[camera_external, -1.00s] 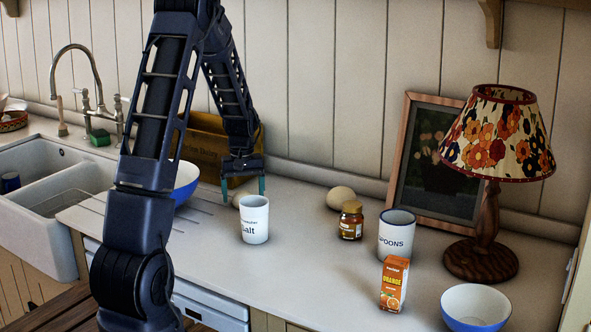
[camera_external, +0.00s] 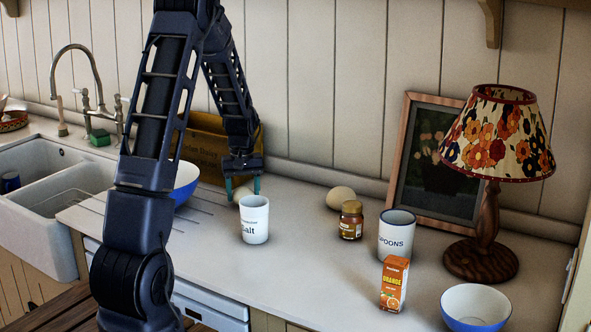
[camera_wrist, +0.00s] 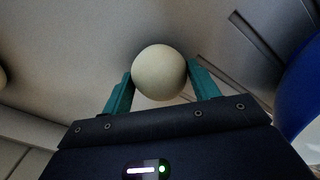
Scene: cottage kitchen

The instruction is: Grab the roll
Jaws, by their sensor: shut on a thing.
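The roll (camera_wrist: 159,72) is a pale, round bun between the two teal fingers of my gripper (camera_wrist: 160,80) in the wrist view. My gripper is shut on it, one finger against each side. In the external view my gripper (camera_external: 242,187) is behind the salt mug, and the roll (camera_external: 241,192) shows only in part there, its lower side hidden by the mug. I cannot tell whether the roll is clear of the counter.
The white salt mug (camera_external: 254,222) stands just in front of my gripper. A blue bowl (camera_external: 186,182) is to the left and a wooden box (camera_external: 205,150) behind. Another pale round thing (camera_external: 340,197), a jar (camera_external: 351,220) and a spoons mug (camera_external: 396,236) stand to the right.

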